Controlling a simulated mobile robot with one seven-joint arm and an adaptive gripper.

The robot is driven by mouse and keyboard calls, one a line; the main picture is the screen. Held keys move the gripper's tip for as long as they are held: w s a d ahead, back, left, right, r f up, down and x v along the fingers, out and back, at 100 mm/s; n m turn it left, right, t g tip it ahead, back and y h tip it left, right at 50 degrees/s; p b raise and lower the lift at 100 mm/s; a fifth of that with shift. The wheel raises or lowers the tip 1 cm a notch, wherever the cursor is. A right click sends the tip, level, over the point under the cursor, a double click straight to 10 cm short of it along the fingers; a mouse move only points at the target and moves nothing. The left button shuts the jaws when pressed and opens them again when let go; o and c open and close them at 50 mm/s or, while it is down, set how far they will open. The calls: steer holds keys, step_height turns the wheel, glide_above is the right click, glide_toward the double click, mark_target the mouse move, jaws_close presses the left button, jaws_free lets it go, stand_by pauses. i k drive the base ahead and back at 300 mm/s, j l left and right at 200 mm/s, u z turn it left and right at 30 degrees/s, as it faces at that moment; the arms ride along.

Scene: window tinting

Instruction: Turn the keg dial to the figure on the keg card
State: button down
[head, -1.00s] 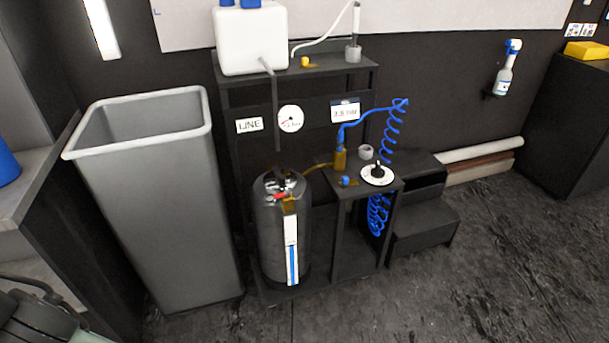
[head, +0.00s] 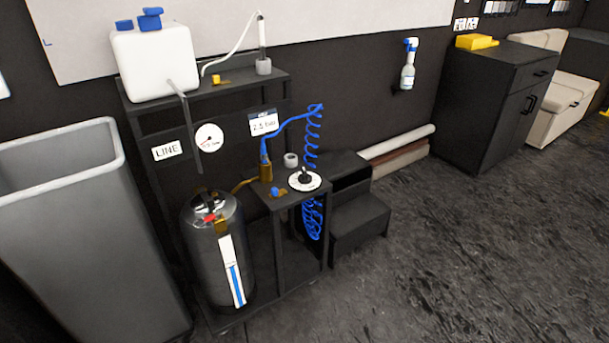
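The keg (head: 215,240) is a dark metal cylinder standing upright on the low shelf of a black stand, with a red part on top and a blue-and-white strip on its front. The keg card (head: 263,123) is a white card with a blue top edge on the stand's back panel; it seems to read "2.5 bar", though the print is small. A dial (head: 304,180) with a white round face and black knob lies on the small side table. A round white gauge (head: 209,138) hangs beside the "LINE" label (head: 167,151). My gripper is not in view.
A tall grey bin (head: 90,230) stands left of the stand. A white tank (head: 155,63) sits on the top shelf. A coiled blue hose (head: 313,150) hangs by the side table, with black steps (head: 355,205) to its right. The floor (head: 460,240) at right is open.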

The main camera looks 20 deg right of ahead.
mark_target(304, 178)
steer(key=i+l, duration=0.25)
steer(key=l, duration=0.2)
steer(key=i+l, duration=0.3)
steer(key=i+l+z, duration=0.1)
steer(key=i+l, duration=0.15)
steer(key=l, duration=0.3)
